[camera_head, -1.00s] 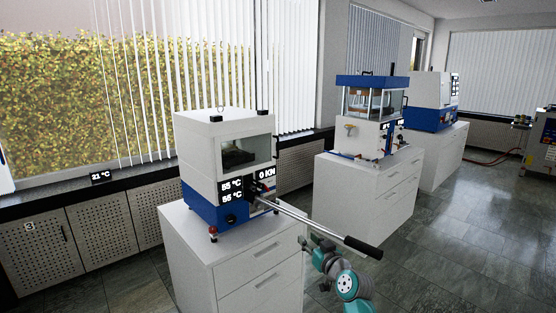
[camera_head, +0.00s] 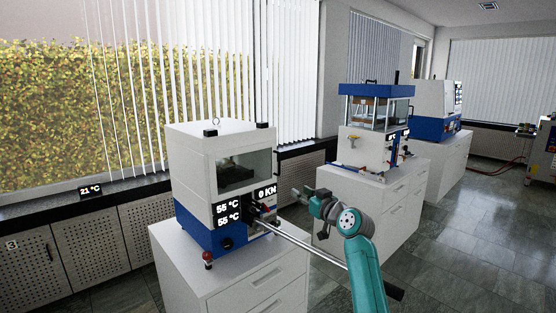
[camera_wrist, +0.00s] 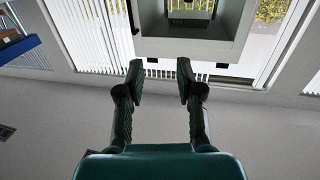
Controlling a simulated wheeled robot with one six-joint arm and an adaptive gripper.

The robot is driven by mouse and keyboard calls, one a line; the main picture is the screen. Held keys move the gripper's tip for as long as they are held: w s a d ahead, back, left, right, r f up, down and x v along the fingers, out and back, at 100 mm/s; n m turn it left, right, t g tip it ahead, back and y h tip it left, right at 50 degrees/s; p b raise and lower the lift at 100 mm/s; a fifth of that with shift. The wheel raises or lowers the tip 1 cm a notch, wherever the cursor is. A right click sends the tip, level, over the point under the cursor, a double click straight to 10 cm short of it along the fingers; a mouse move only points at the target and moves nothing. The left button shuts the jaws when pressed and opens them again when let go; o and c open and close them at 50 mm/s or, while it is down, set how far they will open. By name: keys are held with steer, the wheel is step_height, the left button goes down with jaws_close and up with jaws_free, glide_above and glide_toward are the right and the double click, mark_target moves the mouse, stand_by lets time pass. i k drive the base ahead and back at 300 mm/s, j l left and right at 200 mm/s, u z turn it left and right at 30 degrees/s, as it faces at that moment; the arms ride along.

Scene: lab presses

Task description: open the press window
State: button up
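The nearest press (camera_head: 188,160) has a white upper housing and a blue lower body. Its window (camera_head: 258,167) is a clear pane in the front, and it looks shut. A dark upright piece (camera_head: 278,161), perhaps its handle, shows at the pane's right edge. My gripper (camera_head: 303,195) is right of the press front, lower than the window and apart from it. In the wrist view my gripper (camera_wrist: 160,72) is open, with nothing between the fingers. That view looks upside down; the press's housing (camera_wrist: 190,48) shows at the top, beyond the fingertips.
A long metal lever (camera_head: 315,247) sticks out from the press front and passes behind my arm. The press stands on a white cabinet (camera_head: 190,262). Another blue and white press (camera_head: 375,125) stands on a cabinet behind. Open floor (camera_head: 460,250) lies to the right.

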mark_target(215, 197)
steer(key=i, duration=0.65)
steer(key=i+j, duration=0.25)
steer(key=j, duration=0.1)
